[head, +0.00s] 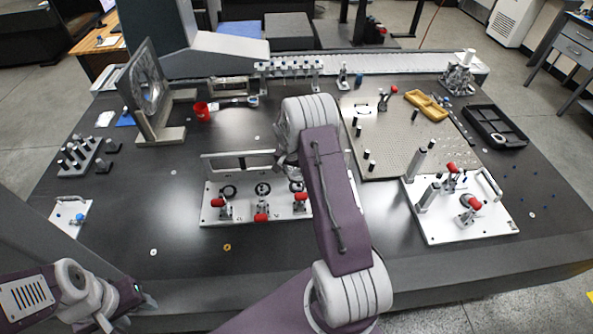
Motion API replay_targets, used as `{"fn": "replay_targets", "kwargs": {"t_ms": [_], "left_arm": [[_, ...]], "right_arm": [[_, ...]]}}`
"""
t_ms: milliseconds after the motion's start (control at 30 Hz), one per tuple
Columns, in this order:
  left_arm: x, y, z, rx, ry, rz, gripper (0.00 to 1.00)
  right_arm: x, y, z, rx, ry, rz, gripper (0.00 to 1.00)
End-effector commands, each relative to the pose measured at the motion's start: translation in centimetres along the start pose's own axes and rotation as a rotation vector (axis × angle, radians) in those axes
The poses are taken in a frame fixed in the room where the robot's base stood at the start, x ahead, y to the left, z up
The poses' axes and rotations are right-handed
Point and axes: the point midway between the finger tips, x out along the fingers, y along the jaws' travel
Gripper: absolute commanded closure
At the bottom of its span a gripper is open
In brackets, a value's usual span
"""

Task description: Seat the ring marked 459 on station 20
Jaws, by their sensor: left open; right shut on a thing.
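My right arm reaches up the middle of the head view. Its gripper (284,162) is mostly hidden behind the wrist, above the back of a white fixture plate (211,192). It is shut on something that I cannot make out. My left gripper (127,312) is open and empty at the bottom left, by the table's front edge. Dark rings, one of them at the plate's left (229,191), show on the white plate behind red-handled clamps (262,217). A small brass-coloured ring (227,247) lies in front of the plate. No 459 or 20 marking is readable.
A second white clamp plate (462,232) stands at the right. A perforated plate (400,150) lies behind it, with a yellow tray (427,105) and a black tray (496,127). An upright framed disc (147,90) and red cup (202,111) stand back left. The front-left table is mostly clear.

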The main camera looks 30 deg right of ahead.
Motion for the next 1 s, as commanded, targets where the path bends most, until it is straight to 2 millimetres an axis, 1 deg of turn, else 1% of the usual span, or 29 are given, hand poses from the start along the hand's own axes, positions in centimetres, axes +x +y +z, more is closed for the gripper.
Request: {"fn": "replay_targets", "kwargs": {"t_ms": [33, 667, 700, 1000], "left_arm": [[0.5, 0.0, 0.1, 0.0, 0.0, 0.0, 0.52], [3.4, -0.1, 0.4, 0.0, 0.0, 0.0, 0.52], [3.1, -0.1, 0.3, 0.0, 0.0, 0.0, 0.52], [3.1, -0.1, 0.3, 0.0, 0.0, 0.0, 0.52]], "right_arm": [[0.6, 0.0, 0.1, 0.0, 0.001, -0.001, 1.0], [4.8, -0.2, 1.1, 0.0, 0.001, -0.001, 1.0], [4.4, -0.2, 1.0, 0.0, 0.001, -0.002, 1.0], [4.4, -0.2, 1.0, 0.0, 0.001, -0.002, 1.0]]}}
